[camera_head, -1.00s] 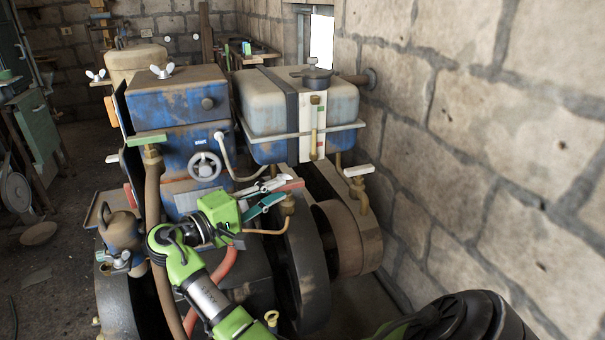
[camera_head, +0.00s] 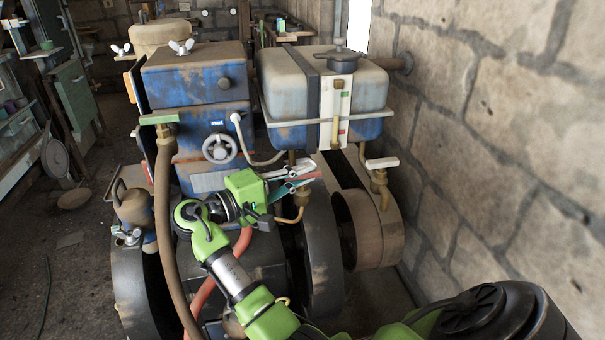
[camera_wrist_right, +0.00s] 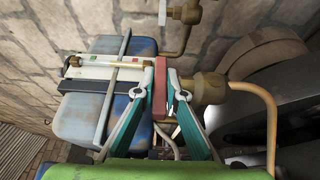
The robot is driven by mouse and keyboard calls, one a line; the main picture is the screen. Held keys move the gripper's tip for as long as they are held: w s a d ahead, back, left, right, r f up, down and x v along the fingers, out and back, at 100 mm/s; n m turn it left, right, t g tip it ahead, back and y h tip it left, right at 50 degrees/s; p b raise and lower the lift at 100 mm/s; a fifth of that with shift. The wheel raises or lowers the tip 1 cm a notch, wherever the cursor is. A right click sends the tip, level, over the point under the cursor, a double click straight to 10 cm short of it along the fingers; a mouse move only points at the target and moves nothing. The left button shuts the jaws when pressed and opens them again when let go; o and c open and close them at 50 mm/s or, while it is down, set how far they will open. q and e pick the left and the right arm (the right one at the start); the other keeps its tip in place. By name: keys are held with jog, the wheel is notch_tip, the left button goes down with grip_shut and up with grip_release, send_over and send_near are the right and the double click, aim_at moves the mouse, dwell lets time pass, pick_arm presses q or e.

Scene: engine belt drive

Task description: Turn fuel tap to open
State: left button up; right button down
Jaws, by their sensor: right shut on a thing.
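The fuel tap has a brass body (camera_head: 303,198) low under the fuel tank (camera_head: 290,90), with a copper pipe leaving it. Its red lever (camera_wrist_right: 160,90) stands out from the brass body (camera_wrist_right: 208,88) in the right wrist view. My right gripper (camera_wrist_right: 160,78) is shut on the red lever, one teal finger on each side. In the head view the same gripper (camera_head: 292,182) reaches the tap from the left, and its fingers partly hide the lever. My left gripper is not in view.
A second brass tap with a white lever (camera_head: 382,162) sits to the right, and one with a green lever (camera_head: 158,118) to the left. A handwheel (camera_head: 219,148) is on the blue engine housing. A belt wheel (camera_head: 357,228) and stone wall (camera_head: 500,150) bound the right.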

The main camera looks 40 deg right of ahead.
jog(key=shift+r, duration=0.1)
jog(key=n+t+p, duration=0.1)
jog(key=t+p, duration=0.1)
jog(key=n+t+p, duration=0.1)
jog(key=n+t, duration=0.1)
jog(key=t, duration=0.1)
jog(key=shift+s+r+n+t+p, duration=0.1)
jog(key=shift+r+n+t+p, duration=0.1)
jog(key=shift+n+t+p, duration=0.15)
jog(key=n+t+y+p, duration=0.2)
jog(key=n+t, duration=0.1)
jog(key=t, duration=0.1)
jog(key=n+t+y+p, duration=0.2)
jog(key=n+t+y, duration=0.1)
jog(key=t, duration=0.2)
jog(key=shift+d+n, duration=0.15)
jog(key=shift+n, duration=0.1)
jog(key=n+t+y+p, duration=0.1)
jog(key=n+y, duration=0.1)
jog(key=n+t+y+p, duration=0.1)
jog(key=n+t+y, duration=0.1)
jog(key=y, duration=0.1)
jog(key=shift+t+y+p, duration=0.25)
jog(key=shift+y+p, duration=0.05)
jog(key=shift+n+t+y+p, duration=0.35)
jog(key=shift+n+t+y, duration=0.45)
jog(key=shift+n+y, duration=1.3)
jog(key=shift+y, duration=0.6)
